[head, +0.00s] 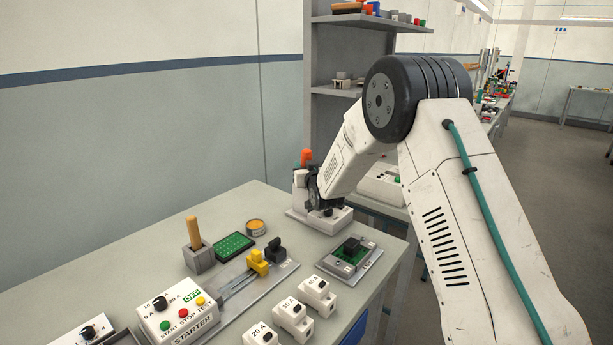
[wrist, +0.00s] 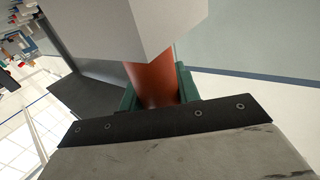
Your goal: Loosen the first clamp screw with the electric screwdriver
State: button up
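The electric screwdriver shows an orange part (head: 306,157) above a white body (head: 300,178) at the far end of the bench. It stands over a white base (head: 337,219); I cannot tell whether it rests there or is lifted. My gripper (head: 313,187) is at the screwdriver, seen from the side. In the wrist view an orange-red cylinder (wrist: 150,84) lies between the green finger pads, seemingly touching both, with a pale block (wrist: 120,22) beyond it. The gripper looks shut on it. The clamp screw cannot be made out.
The bench (head: 225,215) holds a starter box (head: 180,312), a yellow clamp block (head: 257,263), a black block (head: 276,250), a green board (head: 234,246), a wooden-handled tool in a block (head: 194,232), a device with a green board (head: 348,258) and breakers (head: 293,318). A shelf (head: 330,92) stands behind.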

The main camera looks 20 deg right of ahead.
grip_shut()
jog(key=shift+r, duration=0.2)
notch_tip(320, 180, up, 18)
dwell(0.4)
jog(key=shift+f, duration=0.1)
notch_tip(320, 180, up, 12)
jog(key=shift+f, duration=0.25)
dwell(0.7)
